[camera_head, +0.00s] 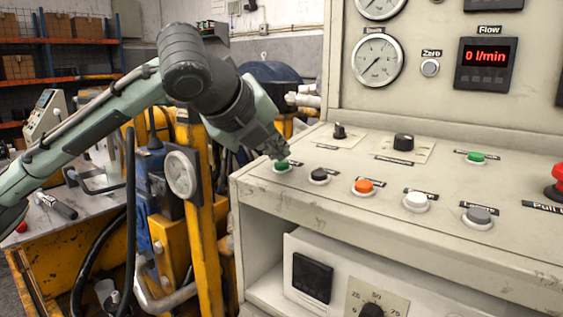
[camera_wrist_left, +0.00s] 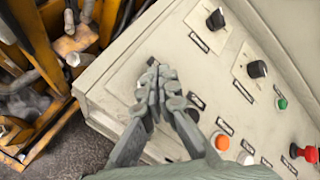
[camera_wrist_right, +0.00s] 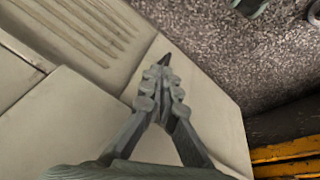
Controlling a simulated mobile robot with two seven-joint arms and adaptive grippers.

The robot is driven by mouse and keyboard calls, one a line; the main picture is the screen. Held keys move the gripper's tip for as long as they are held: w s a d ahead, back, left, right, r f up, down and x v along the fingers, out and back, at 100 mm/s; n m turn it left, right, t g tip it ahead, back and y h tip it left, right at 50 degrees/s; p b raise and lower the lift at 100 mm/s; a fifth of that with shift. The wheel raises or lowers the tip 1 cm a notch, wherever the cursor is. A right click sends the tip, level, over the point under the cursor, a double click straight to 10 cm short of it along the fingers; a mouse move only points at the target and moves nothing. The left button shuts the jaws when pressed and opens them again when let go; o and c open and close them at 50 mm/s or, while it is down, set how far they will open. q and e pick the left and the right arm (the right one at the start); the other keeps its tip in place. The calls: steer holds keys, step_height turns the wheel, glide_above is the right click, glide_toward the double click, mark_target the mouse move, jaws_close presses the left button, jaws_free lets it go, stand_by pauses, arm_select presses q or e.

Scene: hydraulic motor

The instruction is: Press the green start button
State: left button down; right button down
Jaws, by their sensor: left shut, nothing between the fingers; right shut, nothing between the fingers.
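A green button (camera_head: 281,166) sits at the left end of the front row on the beige control panel (camera_head: 330,205) in the head view. My left gripper (camera_head: 277,150) is shut and empty, pointing down with its tips at this button. Whether they touch it I cannot tell. In the left wrist view the closed fingers (camera_wrist_left: 158,72) hide the button. A second green button (camera_head: 475,157) is farther back on the right and also shows in the left wrist view (camera_wrist_left: 282,103). My right gripper (camera_wrist_right: 159,72) is shut and empty in its wrist view, away from the buttons.
Black (camera_head: 319,175), orange (camera_head: 363,187), white (camera_head: 415,202) and grey (camera_head: 478,216) buttons continue the row. Two black knobs (camera_head: 404,141) are behind it. A red emergency stop (camera_head: 557,182) is at the right edge. A yellow frame (camera_head: 203,220) with hoses stands left of the panel.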

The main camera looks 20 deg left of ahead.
arm_select(q)
steer(key=shift+f, duration=0.45)
stand_by(0.6)
steer(key=shift+r, duration=0.1)
steer(key=shift+r+p, duration=0.75)
steer(key=shift+p, duration=0.5)
steer(key=r+p, duration=0.2)
steer(key=shift+s+r, duration=0.2)
steer(key=shift+r, duration=0.15)
steer(key=shift+s+a+r, duration=0.1)
steer(key=shift+r, duration=0.5)
steer(key=shift+s+a+r, duration=0.1)
steer(key=shift+r, duration=0.45)
